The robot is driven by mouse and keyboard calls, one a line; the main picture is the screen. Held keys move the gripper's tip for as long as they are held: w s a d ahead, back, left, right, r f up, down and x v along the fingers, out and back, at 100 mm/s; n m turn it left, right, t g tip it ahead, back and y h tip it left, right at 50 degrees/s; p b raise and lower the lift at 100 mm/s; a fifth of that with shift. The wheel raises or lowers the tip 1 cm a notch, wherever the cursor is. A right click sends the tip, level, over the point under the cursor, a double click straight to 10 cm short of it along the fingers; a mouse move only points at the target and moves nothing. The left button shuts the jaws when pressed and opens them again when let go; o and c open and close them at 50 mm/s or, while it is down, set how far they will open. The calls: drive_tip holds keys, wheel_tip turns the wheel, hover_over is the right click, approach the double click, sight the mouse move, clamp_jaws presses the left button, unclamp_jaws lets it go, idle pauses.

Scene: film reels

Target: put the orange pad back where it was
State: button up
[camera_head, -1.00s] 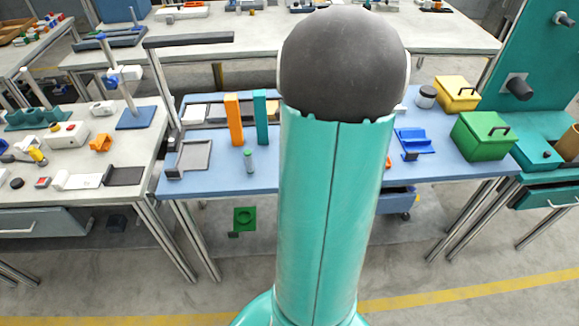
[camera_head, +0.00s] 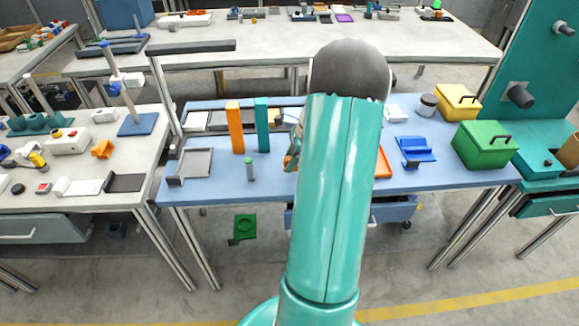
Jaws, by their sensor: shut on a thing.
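My arm's teal link stands in front of the table's middle and hides most of my gripper. A small part of my gripper (camera_head: 293,147) shows at the link's left edge, above the blue tabletop. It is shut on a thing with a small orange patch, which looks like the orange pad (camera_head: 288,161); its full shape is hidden. Just right of the link, part of a flat orange-edged thing (camera_head: 384,163) shows on the tabletop. An orange upright block (camera_head: 235,128) stands left of a teal upright block (camera_head: 262,125).
The blue table (camera_head: 215,185) also bears a grey tray (camera_head: 193,164), a small grey-green cylinder (camera_head: 250,168), a blue holder (camera_head: 414,150), a green box (camera_head: 484,145) and a yellow box (camera_head: 458,102). Bare tabletop shows at its front left. A green piece (camera_head: 243,228) shows below the table.

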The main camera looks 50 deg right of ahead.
drive_tip(key=shift+w+d+f, duration=0.2)
drive_tip(key=shift+w+f, duration=0.15)
drive_tip(key=shift+f, duration=1.65)
drive_tip(key=o, duration=1.1)
drive_tip(key=shift+f, duration=0.1)
